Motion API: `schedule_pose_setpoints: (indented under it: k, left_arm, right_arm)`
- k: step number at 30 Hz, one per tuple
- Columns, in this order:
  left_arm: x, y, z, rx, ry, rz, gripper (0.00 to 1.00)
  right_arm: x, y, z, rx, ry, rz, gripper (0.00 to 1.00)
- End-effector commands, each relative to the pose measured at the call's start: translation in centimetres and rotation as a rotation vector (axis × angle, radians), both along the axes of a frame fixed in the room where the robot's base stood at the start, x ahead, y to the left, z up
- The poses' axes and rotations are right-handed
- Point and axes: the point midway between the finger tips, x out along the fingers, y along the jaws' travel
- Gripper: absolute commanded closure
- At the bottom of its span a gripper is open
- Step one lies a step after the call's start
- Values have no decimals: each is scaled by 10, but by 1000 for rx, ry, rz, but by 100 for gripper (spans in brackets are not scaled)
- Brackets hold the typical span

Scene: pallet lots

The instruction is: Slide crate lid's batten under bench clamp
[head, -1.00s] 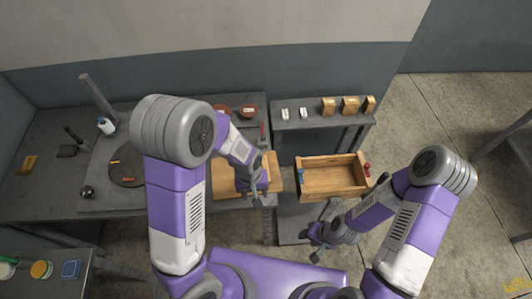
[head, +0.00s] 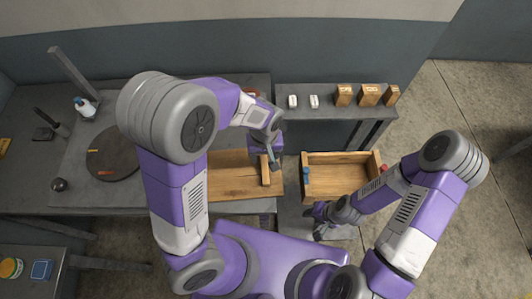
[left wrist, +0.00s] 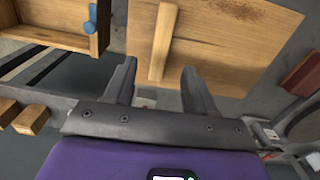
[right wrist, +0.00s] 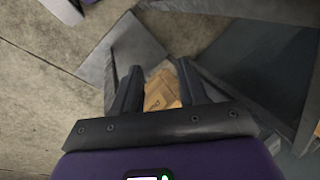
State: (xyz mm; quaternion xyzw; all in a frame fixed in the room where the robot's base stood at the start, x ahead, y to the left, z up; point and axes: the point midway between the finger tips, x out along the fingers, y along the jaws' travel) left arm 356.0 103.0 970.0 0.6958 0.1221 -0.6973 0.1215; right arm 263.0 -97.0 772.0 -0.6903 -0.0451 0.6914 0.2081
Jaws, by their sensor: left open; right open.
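The crate lid (head: 232,184) is a flat wooden board lying on the grey bench, with a raised batten (head: 265,170) near its right edge. In the left wrist view the lid (left wrist: 225,45) fills the top, and the batten (left wrist: 162,42) runs down toward my fingers. My left gripper (head: 275,163) is over the batten's end; its open fingers (left wrist: 158,72) lie either side of that end in the picture, and contact cannot be told. My right gripper (head: 320,232) is open and empty, low in front of the crate (head: 340,196). I cannot make out the bench clamp; my left arm covers part of the bench.
The open wooden crate, with a blue fitting (head: 306,176), stands right of the lid. Behind it a shelf (head: 325,98) holds white items and several wooden blocks (head: 369,95). A dark round plate (head: 113,154) and a bottle (head: 85,107) are at left.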

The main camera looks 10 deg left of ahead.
Motion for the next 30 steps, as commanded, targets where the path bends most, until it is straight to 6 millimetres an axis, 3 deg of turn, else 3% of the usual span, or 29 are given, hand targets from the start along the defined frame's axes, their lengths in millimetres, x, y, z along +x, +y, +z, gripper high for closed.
schedule_pose_setpoints:
  k: [10,21,30]
  left_arm:
    - [0,0,-5,0,2,0,45]
    - [-1,0,-58,1,4,0,45]
    - [0,0,-75,-1,0,-1,45]
  right_arm:
    - [0,0,-1,0,0,0,57]
    - [0,0,-15,0,0,0,57]
    - [0,0,-18,0,1,0,57]
